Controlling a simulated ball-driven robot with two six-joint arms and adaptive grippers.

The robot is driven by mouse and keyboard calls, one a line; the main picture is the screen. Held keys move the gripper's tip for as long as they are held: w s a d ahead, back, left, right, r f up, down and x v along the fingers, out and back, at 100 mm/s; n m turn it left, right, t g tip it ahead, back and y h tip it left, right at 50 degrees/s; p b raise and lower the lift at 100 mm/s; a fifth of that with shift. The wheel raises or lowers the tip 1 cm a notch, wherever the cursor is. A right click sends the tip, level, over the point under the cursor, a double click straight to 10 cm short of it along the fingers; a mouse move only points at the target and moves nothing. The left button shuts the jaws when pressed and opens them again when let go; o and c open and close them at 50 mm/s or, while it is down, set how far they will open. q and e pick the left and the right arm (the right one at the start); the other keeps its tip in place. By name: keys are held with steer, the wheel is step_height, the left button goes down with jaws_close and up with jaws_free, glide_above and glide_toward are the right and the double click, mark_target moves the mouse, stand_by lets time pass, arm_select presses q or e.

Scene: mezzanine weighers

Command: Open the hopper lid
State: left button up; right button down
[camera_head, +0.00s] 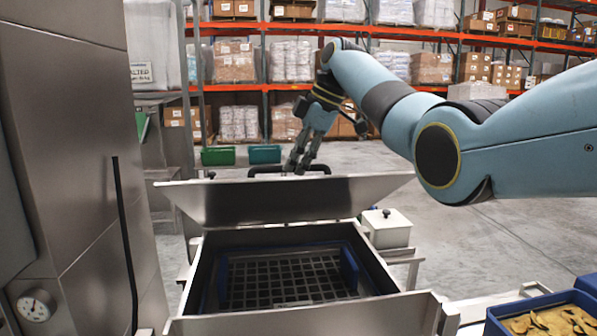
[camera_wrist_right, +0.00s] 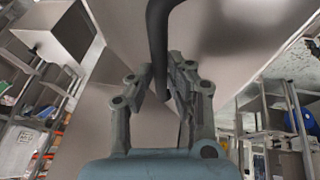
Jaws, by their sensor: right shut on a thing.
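The hopper lid (camera_head: 285,200) is a steel panel, raised at a tilt behind the open mouth of the hopper (camera_head: 205,262). A black bar handle (camera_head: 262,170) runs along the lid's far upper edge and also shows in the right wrist view (camera_wrist_right: 158,40). My right gripper (camera_head: 300,168) reaches down to the handle from above and is shut on it; its fingers (camera_wrist_right: 160,82) show on both sides of the bar in the wrist view. Inside the hopper lies a dark grid (camera_head: 285,280) with blue edges. My left gripper is out of view.
A steel cabinet with a gauge (camera_head: 36,306) stands close at left. A white lidded box (camera_head: 386,230) stands right of the hopper. A blue tray (camera_head: 505,312) of yellowish pieces is at lower right. Shelving is far behind; open floor lies at right.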

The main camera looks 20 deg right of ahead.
steer(key=shift+d+f, duration=0.1)
steer(key=shift+f, duration=0.15)
steer(key=c, duration=1.6)
jaws_free()
steer(key=shift+c, duration=0.2)
steer(key=o, duration=0.4)
steer(key=shift+w+f, duration=0.25)
steer(key=shift+w, duration=0.45)
steer(key=shift+c, duration=0.2)
steer(key=shift+s+r, duration=0.3)
steer(key=shift+s, duration=0.05)
steer(key=shift+s+d+r, duration=0.1)
steer(key=shift+r, duration=0.25)
steer(key=v, duration=1)
steer(key=shift+d+r, duration=0.3)
